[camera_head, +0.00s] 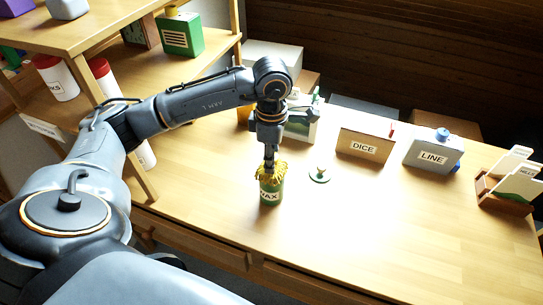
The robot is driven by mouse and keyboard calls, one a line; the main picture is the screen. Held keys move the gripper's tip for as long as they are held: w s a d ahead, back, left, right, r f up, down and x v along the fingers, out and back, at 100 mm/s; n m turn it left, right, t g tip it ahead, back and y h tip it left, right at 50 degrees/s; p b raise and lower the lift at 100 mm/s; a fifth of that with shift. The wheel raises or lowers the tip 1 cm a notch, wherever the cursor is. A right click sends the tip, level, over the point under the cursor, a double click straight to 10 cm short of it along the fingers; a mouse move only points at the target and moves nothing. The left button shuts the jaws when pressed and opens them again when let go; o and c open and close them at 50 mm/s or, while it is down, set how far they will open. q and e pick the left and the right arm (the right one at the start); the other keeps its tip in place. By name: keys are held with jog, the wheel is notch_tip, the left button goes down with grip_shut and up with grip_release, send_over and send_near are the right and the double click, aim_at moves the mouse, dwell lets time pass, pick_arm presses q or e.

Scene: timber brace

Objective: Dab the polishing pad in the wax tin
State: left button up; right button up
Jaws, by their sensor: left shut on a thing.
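A green wax tin (270,194) labelled "WAX" stands upright on the wooden table. A yellow, shaggy polishing pad (270,171) sits at the tin's top and covers its mouth. How deep the pad reaches into the tin is hidden. My left gripper (269,160) points straight down above the tin and is shut on the pad. A small green disc with a knob (320,174), perhaps the tin's lid, lies on the table to the right of the tin. My right gripper is not in view.
A "DICE" box (365,146), a grey "LINE" box (433,152) and a card holder (508,185) stand along the back and right of the table (390,220). A shelf (150,75) with red-and-white canisters stands at left. The table's front and middle are clear.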

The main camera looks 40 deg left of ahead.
pick_arm(q)
jog(key=shift+r+p, duration=1.95)
jog(key=shift+r, duration=1.55)
